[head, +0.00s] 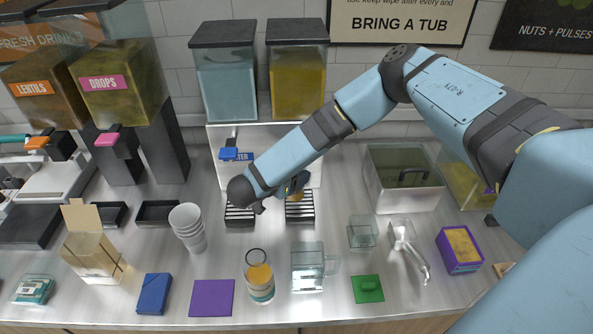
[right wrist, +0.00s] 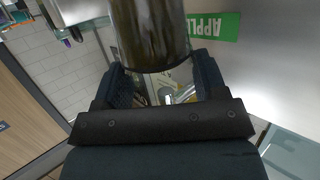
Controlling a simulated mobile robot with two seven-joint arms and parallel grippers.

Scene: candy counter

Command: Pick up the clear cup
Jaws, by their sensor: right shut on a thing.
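My right arm reaches across the head view to the drip trays at the middle back. Its gripper (head: 294,187) is mostly hidden there behind the wrist, with a yellowish patch beside it. In the right wrist view, the gripper (right wrist: 163,80) is shut on a see-through, brown-tinted cylinder, which I take to be the clear cup (right wrist: 150,30). Its far end runs out of the picture, so I cannot tell how full it is. My left gripper is not in view.
A green APPLE label (right wrist: 214,27) is close by, upside down. On the counter stand a filled glass (head: 260,283), a clear jug (head: 307,272), stacked cups (head: 188,228), a square clear container (head: 362,234), a metal scoop (head: 405,242) and a purple box (head: 459,250). Dispensers line the back.

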